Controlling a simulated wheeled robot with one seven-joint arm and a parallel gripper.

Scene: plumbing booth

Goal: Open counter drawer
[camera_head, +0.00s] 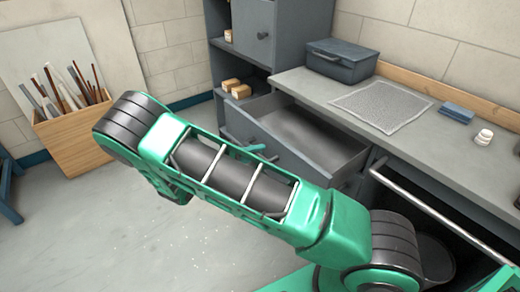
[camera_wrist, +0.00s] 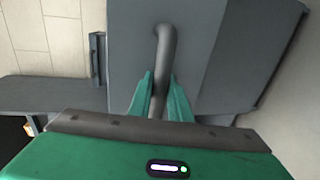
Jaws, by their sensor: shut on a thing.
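The counter drawer (camera_head: 317,140) is pulled out from under the grey counter, and its empty-looking inside shows in the head view. Its grey front panel (camera_wrist: 210,45) fills much of the wrist view. A dark bar handle (camera_wrist: 166,45) stands out from that panel. My gripper (camera_wrist: 160,85) has its two green fingers on either side of the handle and is shut on it. In the head view my green arm crosses in front of the drawer and hides part of its front and most of the gripper.
An open bay with a metal rail (camera_head: 430,205) lies right of the drawer. A wooden bin (camera_head: 75,137) stands at left. The floor between is clear.

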